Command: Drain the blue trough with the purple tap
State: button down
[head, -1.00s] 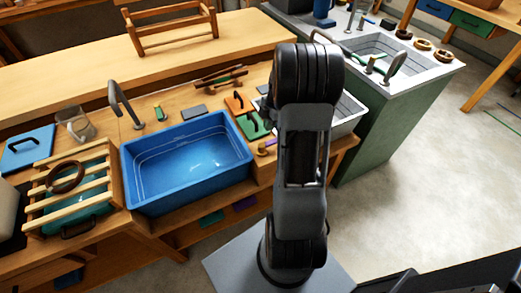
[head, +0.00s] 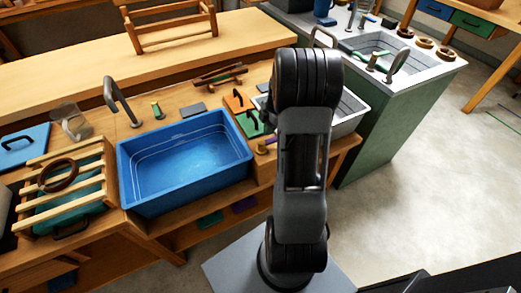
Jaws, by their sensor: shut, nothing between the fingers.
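The blue trough (head: 130,177) is a rectangular basin set in the wooden bench, left of my arm. Faint lines ring its inner walls, and a pale patch shows on its floor or water surface; the water depth is unclear. A small purple and yellowish fitting, seemingly the purple tap (head: 270,141), is at the bench's front, right of the trough and close to my arm in the picture. My arm stands folded upright in the middle of the view. My gripper is not visible.
A grey spout (head: 110,95) rises behind the trough. A slatted rack (head: 75,175) with a brown ring is on the left. Orange and green boards (head: 236,101) lie right of the trough. A pale basin (head: 350,118) is partly behind my arm. Open floor (head: 420,190) lies to the right.

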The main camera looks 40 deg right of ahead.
aim_at(262, 148)
jog(key=shift+s+a+b, duration=0.15)
jog(key=shift+s+a, duration=0.05)
jog(key=shift+s, duration=0.55)
jog(key=shift+s+a+b, duration=0.1)
jog(key=shift+s+a, duration=0.15)
jog(key=shift+s, duration=0.45)
jog(key=shift+s+a+b, duration=0.15)
jog(key=shift+s+a, duration=0.05)
jog(key=shift+s, duration=0.55)
jog(key=shift+r+p, duration=1.4)
jog(key=shift+r, duration=0.7)
jog(key=s+a+b, duration=0.1)
jog(key=s+a, duration=0.3)
jog(key=a, duration=0.3)
jog(key=shift+s, duration=0.2)
jog(key=shift+f, duration=0.15)
jog(key=shift+f+b, duration=1.85)
jog(key=shift+f, duration=0.1)
dwell(0.6)
